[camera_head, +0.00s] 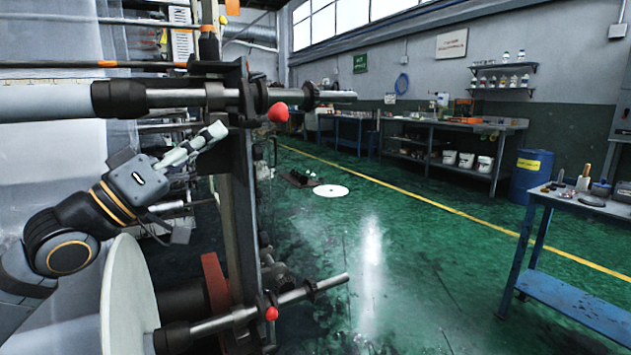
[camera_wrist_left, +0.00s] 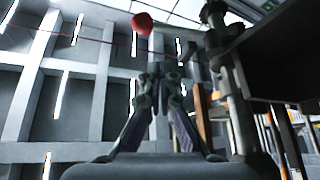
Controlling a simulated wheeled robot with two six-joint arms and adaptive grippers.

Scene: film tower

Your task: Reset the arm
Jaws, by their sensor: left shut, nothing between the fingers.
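My left gripper (camera_head: 215,131) is in the head view, its arm coming in from the left. Its fingers are shut and empty, pointing right and slightly up, close to the dark upright of the film tower (camera_head: 241,150). My right gripper is not in view.
A lower shaft (camera_head: 265,308) with a red knob sticks out to the right. A large pale disc (camera_head: 130,295) stands below my left arm. A blue table (camera_head: 575,290) with small items is at the right, and a blue barrel (camera_head: 531,176) behind it. The green floor between is mostly clear.

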